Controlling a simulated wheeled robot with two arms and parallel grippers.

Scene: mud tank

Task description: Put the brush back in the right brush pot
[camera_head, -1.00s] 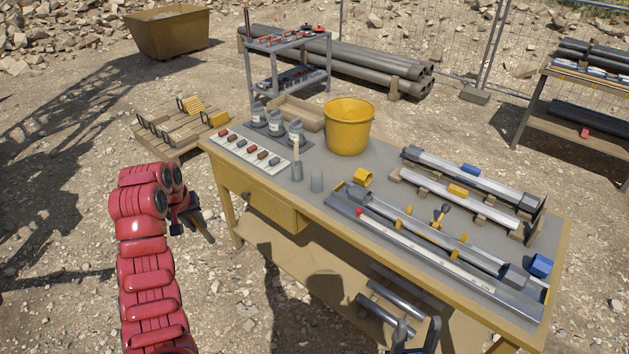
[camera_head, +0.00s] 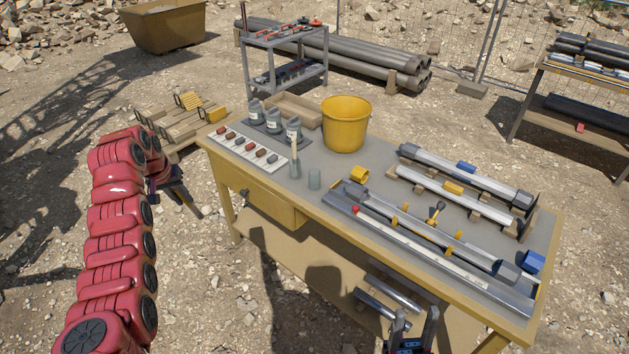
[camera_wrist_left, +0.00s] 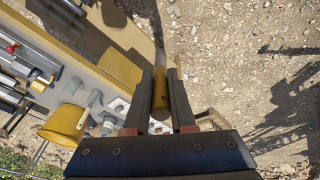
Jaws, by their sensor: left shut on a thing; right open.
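My left gripper (camera_head: 190,206) hangs over the ground left of the workbench, below and apart from its top. In the left wrist view it (camera_wrist_left: 163,78) is shut on the brush (camera_wrist_left: 172,96), a brownish-yellow cylinder with a paler end beyond the fingertips. One small grey brush pot (camera_head: 295,170) on the bench has a pale upright handle standing in it. The other, right brush pot (camera_head: 314,180), just to its right, looks empty. My right gripper (camera_head: 414,326) is open and empty at the bottom edge, in front of the bench.
The workbench (camera_head: 270,207) also holds a yellow bucket (camera_head: 346,127), several grey jars (camera_head: 274,122), a sample sheet (camera_head: 246,149) and long metal tubes (camera_head: 462,180) on the right. The ground between my left arm and bench is clear.

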